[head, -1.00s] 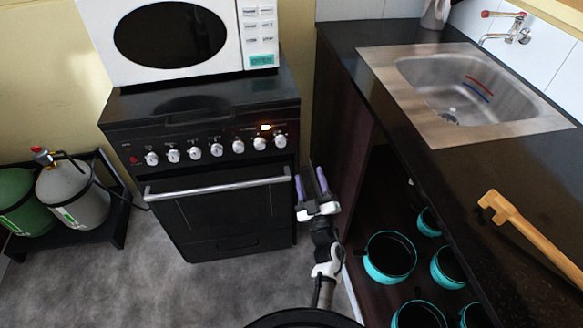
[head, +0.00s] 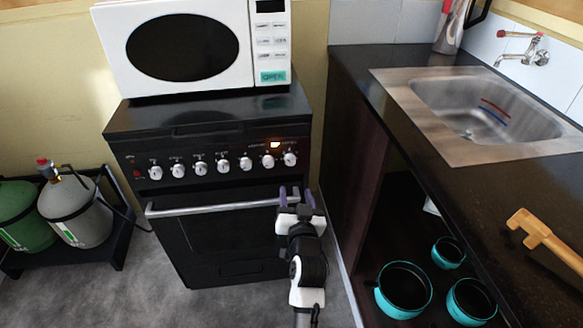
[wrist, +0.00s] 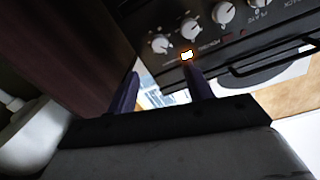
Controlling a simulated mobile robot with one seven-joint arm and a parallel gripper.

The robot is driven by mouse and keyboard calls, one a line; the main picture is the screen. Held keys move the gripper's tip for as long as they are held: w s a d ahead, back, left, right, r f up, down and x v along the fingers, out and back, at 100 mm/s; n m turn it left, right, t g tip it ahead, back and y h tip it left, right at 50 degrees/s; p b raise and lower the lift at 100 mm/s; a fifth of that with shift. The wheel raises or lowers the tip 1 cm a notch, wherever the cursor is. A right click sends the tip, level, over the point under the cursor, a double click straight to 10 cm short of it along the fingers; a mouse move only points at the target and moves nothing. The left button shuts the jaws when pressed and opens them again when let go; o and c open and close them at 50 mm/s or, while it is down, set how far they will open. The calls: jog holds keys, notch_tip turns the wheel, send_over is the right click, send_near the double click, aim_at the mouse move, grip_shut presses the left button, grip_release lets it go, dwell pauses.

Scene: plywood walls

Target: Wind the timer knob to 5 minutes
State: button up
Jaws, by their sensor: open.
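The black stove's front panel (head: 215,160) has a row of several white knobs. The labels are too small to read, so I cannot tell which knob is the timer. My gripper (head: 297,196) is open and empty, its purple fingers pointing up near the right end of the oven handle, below the rightmost knobs. In the wrist view the panel appears upside down. The end knob (wrist: 160,43) and the glowing display (wrist: 187,55) lie beyond the fingers (wrist: 163,92), apart from them.
The oven handle (head: 222,206) runs across the door below the panel. A white microwave (head: 255,60) stands on the stove. At right are a counter with a sink (head: 480,115) and teal pots (head: 404,290) underneath. Gas bottles (head: 75,212) stand at left.

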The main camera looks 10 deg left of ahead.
aim_at(291, 163)
jog(key=p+x, duration=0.2)
jog(key=x, duration=0.9)
jog(key=shift+w, duration=0.15)
jog(key=shift+c, duration=0.3)
jog(key=c, duration=0.9)
jog(key=o, duration=1)
jog(key=shift+c, duration=0.2)
jog(key=b+v, duration=0.3)
jog(key=v, duration=1)
jog(key=shift+s, duration=0.4)
